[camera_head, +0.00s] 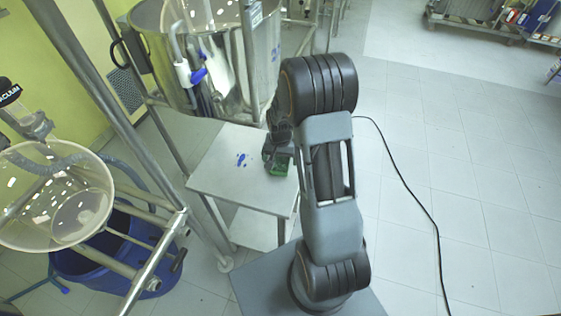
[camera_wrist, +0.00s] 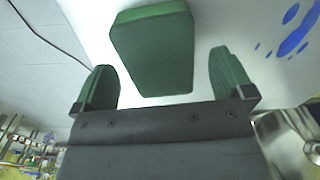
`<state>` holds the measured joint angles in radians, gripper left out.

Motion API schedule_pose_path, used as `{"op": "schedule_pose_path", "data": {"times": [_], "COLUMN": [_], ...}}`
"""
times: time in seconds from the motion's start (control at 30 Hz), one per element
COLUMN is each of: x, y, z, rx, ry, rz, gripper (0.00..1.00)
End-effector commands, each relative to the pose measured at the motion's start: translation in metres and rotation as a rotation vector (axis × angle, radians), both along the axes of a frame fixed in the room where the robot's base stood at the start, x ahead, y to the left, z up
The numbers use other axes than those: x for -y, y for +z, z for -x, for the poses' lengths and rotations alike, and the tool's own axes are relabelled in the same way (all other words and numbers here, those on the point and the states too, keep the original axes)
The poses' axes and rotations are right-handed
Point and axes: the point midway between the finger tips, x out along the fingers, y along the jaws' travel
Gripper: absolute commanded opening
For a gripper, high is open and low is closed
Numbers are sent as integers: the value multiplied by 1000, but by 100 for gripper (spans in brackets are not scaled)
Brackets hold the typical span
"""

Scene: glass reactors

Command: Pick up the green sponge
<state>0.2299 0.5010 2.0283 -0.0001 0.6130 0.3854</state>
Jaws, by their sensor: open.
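The green sponge (camera_wrist: 153,48) is a dark green block in the upper middle of the wrist view, lying on the grey-white table top (camera_wrist: 225,22). In the head view the sponge (camera_head: 279,168) is a small green patch at the table's right side, partly hidden by my arm. My gripper (camera_wrist: 165,72) is open, with one green-padded finger on each side of the sponge's near end. The fingers appear apart from the sponge, and how far they are above the table I cannot tell.
Blue marks (camera_head: 241,159) lie on the small table (camera_head: 214,179), left of the sponge. A blue tub (camera_head: 110,262) is at lower left. A black cable (camera_head: 414,205) crosses the open floor at right.

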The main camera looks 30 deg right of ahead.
Motion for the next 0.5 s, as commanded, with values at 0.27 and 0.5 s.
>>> {"op": "schedule_pose_path", "data": {"times": [0.27, 0.5], "x": [0, 0], "y": [-18, -18], "z": [0, 0], "rx": [1, 1], "ry": [0, 1], "rz": [1, 1], "gripper": [99, 94]}}
